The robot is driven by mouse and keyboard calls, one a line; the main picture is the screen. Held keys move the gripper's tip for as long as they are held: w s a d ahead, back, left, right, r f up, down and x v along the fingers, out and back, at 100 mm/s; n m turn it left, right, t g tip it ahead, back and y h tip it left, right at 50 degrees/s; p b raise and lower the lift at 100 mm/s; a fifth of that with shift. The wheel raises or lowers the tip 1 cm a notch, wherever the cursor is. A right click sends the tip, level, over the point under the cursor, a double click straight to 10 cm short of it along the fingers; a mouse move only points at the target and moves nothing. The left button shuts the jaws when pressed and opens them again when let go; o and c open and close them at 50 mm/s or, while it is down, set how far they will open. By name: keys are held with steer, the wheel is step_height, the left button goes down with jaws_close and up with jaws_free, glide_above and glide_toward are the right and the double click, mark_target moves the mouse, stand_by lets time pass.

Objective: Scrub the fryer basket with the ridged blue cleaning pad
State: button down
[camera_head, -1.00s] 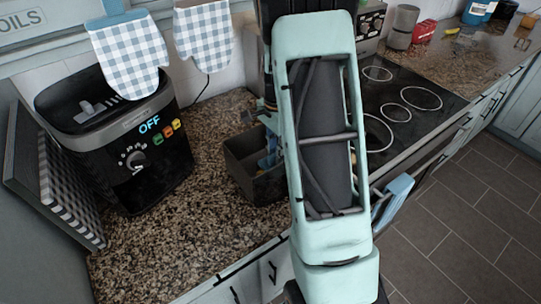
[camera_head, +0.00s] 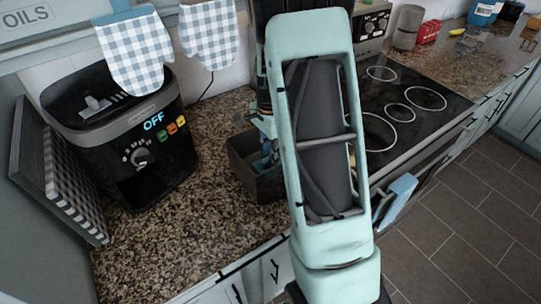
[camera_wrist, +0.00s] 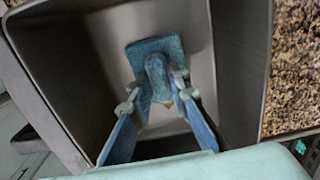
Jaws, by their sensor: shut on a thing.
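The fryer basket (camera_head: 241,163), a dark grey open box, stands on the granite counter and is partly hidden behind my arm in the head view. In the wrist view its inner wall (camera_wrist: 232,70) surrounds my gripper. The blue cleaning pad (camera_wrist: 150,48) is inside the basket, with its blue grip between my fingertips. My gripper (camera_wrist: 168,85) is shut on that grip and points down into the basket. The pad's underside and ridges are hidden, and I cannot tell whether it touches the basket floor.
A black deep fryer (camera_head: 125,135) showing OFF stands left of the basket, with a checked board (camera_head: 62,185) beside it. Checked oven mitts (camera_head: 147,52) hang above. The cooktop (camera_head: 400,105) lies to the right. Counter between fryer and basket is clear.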

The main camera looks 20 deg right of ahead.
steer(key=d, duration=0.3)
steer(key=shift+w+f, duration=0.1)
steer(key=shift+f, duration=0.05)
steer(key=shift+w+d+r, duration=0.1)
steer(key=shift+d+r, duration=0.1)
steer(key=shift+s+a, duration=0.15)
steer(key=shift+a, duration=0.75)
steer(key=shift+s+a, duration=0.1)
steer(key=shift+a, duration=0.8)
step_height(320, 180, up, 8)
steer(key=p, duration=0.6)
steer(key=shift+r, duration=0.1)
